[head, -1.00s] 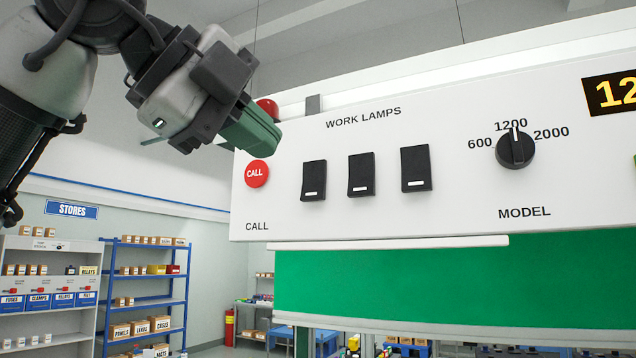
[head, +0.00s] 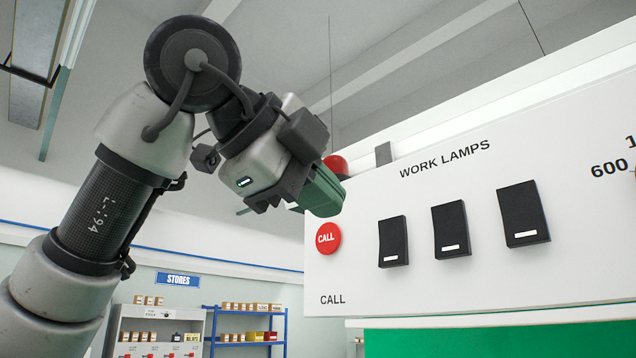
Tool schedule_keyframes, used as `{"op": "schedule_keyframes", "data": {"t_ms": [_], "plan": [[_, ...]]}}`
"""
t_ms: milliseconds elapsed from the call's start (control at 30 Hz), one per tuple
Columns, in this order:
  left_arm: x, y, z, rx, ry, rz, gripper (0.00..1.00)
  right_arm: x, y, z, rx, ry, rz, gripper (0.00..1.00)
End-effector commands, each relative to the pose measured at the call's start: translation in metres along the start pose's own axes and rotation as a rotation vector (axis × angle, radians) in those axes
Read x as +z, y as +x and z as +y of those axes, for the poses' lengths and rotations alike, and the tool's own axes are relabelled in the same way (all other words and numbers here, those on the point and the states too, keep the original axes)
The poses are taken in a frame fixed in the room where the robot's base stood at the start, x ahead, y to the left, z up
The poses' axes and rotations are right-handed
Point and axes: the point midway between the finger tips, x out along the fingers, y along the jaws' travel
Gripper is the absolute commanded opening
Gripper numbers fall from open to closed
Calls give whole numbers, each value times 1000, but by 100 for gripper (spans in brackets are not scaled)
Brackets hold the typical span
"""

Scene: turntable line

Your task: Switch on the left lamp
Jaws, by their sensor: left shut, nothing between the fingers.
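Three black rocker switches sit in a row under the label WORK LAMPS on a white panel (head: 440,290). They are the left switch (head: 393,241), the middle switch (head: 451,228) and the right switch (head: 523,213). Each has a white mark near its lower end. My left gripper (head: 328,198) has green fingers and is shut and empty. It is in front of the panel's upper left corner, above the red CALL button (head: 327,238) and up and left of the left switch. Its exact distance from the panel cannot be told. My right gripper is not in view.
A red dome (head: 336,163) stands behind the panel's top edge, partly hidden by my gripper. A model dial shows only at the right picture edge. A green board (head: 500,340) hangs below the panel. Stores shelves (head: 248,318) stand far back.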

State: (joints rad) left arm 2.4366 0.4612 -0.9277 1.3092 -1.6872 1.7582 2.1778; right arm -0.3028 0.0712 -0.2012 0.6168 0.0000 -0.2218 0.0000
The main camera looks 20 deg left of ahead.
Motion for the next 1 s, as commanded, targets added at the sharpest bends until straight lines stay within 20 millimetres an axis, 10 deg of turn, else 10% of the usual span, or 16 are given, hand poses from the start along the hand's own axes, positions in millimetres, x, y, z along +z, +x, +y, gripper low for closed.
{"op": "schedule_keyframes", "data": {"t_ms": [500,1000], "plan": [[0,93,-12,1,0,1,0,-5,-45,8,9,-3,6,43],[0,105,-12,-1,1,1,0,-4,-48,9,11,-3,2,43]]}}
